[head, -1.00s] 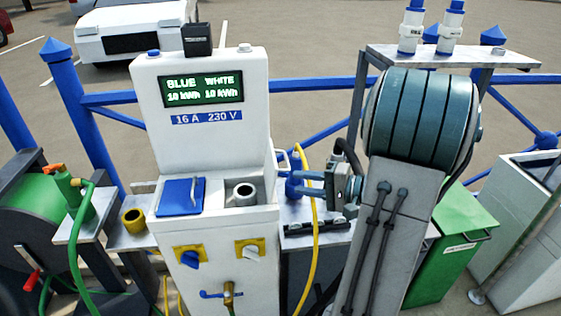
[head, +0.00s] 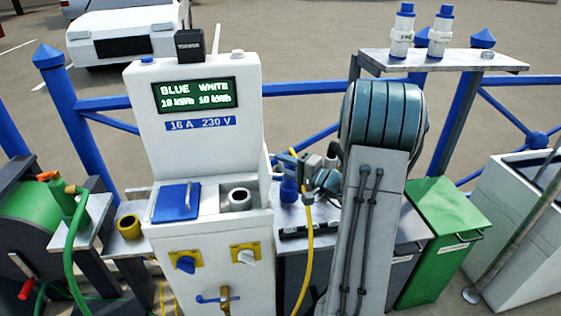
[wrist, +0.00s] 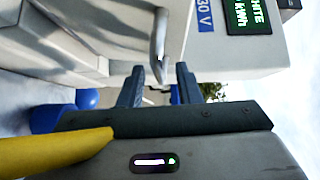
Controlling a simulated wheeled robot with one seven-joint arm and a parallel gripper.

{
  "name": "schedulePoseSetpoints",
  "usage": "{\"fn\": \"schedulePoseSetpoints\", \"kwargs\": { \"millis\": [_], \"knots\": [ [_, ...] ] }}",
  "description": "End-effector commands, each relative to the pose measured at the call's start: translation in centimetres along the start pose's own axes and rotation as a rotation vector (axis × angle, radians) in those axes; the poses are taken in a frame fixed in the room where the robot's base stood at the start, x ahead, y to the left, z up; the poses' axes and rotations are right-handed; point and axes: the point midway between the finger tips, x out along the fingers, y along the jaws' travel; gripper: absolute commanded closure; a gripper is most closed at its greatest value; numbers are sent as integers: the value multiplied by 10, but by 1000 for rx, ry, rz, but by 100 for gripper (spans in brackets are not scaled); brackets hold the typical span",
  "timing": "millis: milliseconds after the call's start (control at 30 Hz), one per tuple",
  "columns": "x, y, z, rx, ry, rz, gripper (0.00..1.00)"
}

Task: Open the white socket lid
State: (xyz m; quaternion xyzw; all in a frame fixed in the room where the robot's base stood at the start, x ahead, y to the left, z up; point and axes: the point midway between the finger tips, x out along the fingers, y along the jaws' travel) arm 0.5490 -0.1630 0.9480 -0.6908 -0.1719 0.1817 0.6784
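The white socket (head: 240,199) is uncovered on the pedestal's ledge in the head view. Its white lid (head: 267,166) appears to stand raised, nearly edge-on, at the right side of the ledge. In the wrist view, the lid's grey bar handle (wrist: 160,38) shows near the top middle. My gripper (wrist: 159,82) is open, with a dark finger on each side of the handle's near end. I cannot tell whether they touch. In the head view my gripper is right of the pedestal, partly hidden by my arm. The blue socket lid (head: 177,202) is shut.
The white pedestal (head: 200,107) carries a display. A blue plug (head: 289,189) and yellow cable (head: 309,235) are right of it, close to my gripper. A green hose reel (head: 30,225) stands left; a green bin (head: 443,240) stands right. Blue railings run behind.

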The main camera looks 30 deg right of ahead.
Motion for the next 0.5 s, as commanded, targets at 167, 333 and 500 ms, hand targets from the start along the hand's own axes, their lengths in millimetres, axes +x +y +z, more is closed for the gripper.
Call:
{"fn": "schedulePoseSetpoints", "kwargs": {
  "millis": [167,333,500],
  "knots": [
    [13,0,0,1,0,0,69],
    [15,0,0,1,0,0,69],
    [15,0,0,0,0,0,80]
  ]
}}
